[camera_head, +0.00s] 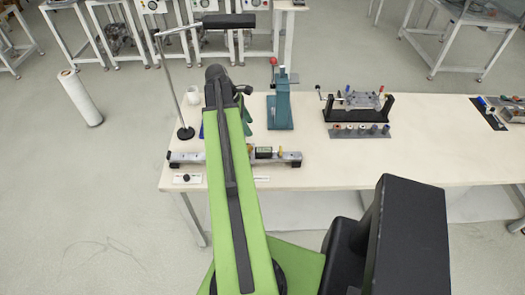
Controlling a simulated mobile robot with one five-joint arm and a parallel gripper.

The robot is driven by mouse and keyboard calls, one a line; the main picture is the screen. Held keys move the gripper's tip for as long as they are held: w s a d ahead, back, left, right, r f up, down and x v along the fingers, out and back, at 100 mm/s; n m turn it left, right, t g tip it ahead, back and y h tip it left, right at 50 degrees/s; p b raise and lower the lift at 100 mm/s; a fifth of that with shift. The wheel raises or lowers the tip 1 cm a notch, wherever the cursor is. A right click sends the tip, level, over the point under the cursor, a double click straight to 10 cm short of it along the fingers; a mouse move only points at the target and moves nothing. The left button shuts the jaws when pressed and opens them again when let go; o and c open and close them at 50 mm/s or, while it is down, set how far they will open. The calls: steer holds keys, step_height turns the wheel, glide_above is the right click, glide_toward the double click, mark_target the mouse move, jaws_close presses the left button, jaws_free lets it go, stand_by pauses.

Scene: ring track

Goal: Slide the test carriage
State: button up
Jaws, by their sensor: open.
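A low metal rail (290,157) lies along the front left of the table, with dark end pieces. A small dark block (263,152), which looks like the carriage, sits on its right part beside a small yellowish piece. My green arm crosses in front of the rail and hides its middle.
The pale table (350,168) has free room right of the rail. A black fixture (357,109) and a rack of small cylinders (360,131) stand farther right.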

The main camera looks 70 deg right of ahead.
mark_target(264, 150)
steer(key=b+x, duration=1.3)
steer(key=x, duration=0.2)
steer(key=shift+f, duration=0.25)
jaws_close()
stand_by(0.6)
